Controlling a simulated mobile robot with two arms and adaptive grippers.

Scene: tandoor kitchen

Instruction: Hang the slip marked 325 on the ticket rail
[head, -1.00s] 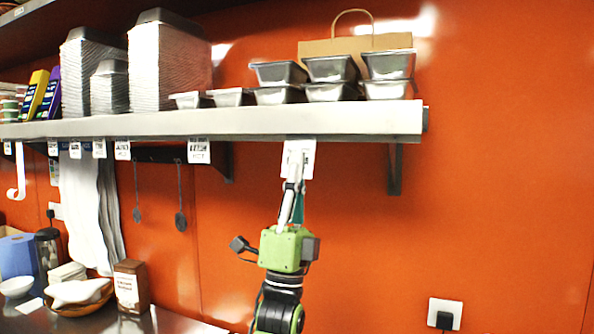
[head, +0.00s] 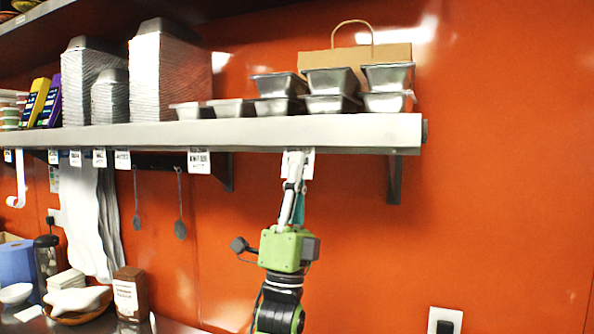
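My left gripper (head: 296,168) points up just under the front edge of the shelf. It is shut on a white slip (head: 309,163), whose upper part meets the shelf's lower edge in the picture. I cannot read any number on the slip. The ticket rail (head: 250,134) appears to be the pale front edge of the shelf. Several printed slips hang along it to the left, the nearest being a larger slip (head: 199,162). I cannot tell whether the held slip touches the rail. My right gripper is not in view.
Foil trays (head: 331,82) and a paper bag (head: 395,50) stand on the shelf above. A shelf bracket (head: 394,180) is to the right of my gripper. Two dark utensils (head: 180,228) and white cloths (head: 88,220) hang to the left. The orange wall at right is mostly bare.

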